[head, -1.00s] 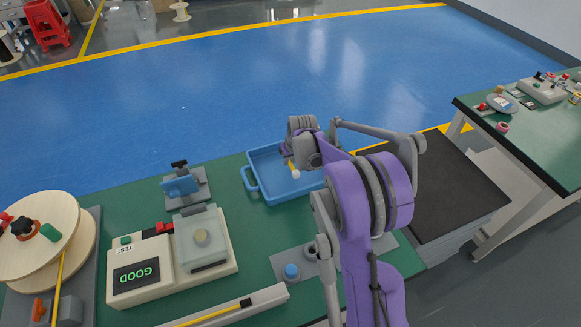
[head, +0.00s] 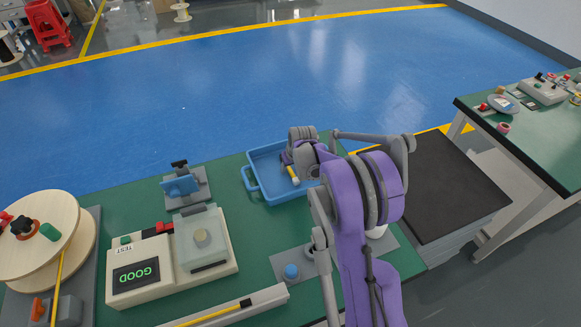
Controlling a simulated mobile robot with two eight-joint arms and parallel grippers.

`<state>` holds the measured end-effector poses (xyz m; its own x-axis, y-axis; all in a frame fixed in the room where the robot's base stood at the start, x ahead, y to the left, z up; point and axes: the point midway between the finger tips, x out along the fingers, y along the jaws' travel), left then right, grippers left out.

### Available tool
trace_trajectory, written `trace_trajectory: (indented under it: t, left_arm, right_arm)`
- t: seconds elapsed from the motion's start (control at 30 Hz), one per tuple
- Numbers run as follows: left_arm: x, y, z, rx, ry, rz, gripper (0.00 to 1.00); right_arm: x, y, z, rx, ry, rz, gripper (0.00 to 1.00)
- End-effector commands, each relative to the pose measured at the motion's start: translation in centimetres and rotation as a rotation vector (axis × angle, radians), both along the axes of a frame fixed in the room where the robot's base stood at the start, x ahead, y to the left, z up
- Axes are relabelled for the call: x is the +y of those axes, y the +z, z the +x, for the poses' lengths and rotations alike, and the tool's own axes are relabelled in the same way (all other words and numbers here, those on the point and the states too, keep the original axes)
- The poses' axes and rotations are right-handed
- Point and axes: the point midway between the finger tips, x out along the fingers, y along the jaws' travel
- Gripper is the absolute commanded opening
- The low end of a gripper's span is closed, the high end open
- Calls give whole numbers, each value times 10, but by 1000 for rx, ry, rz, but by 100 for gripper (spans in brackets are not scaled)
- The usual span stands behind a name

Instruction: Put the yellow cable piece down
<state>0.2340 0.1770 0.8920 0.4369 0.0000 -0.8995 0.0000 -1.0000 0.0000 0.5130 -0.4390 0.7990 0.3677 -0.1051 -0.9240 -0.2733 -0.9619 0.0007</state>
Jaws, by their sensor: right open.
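The short yellow cable piece (head: 294,175) shows as a small yellow strip at the blue tray (head: 251,178), just below my right gripper (head: 299,167). My right gripper is over the tray and open, though its fingers are mostly hidden by the wrist and arm. I cannot tell whether the piece touches the tray floor or still lies between the fingers. My left gripper is not in view.
The tester (head: 170,262) with a "GOOD" display stands left of the tray. A blue clamp fixture (head: 182,186) is behind it. A cable reel (head: 42,235) is at far left, and a channel with yellow cable (head: 225,310) lies in front. A dark-topped stand (head: 445,190) is at right.

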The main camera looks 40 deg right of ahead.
Motion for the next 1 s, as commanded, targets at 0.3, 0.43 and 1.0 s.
trace_trajectory:
  t: [0.3, 0.43, 1.0]
  left_arm:
    - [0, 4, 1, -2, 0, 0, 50]
    - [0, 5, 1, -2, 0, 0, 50]
    - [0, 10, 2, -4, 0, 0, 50]
  right_arm:
    - [2, 20, -7, 0, 0, 0, 51]
    - [4, 46, -17, 0, -1, 0, 51]
    - [14, 115, -45, 0, 1, 1, 51]
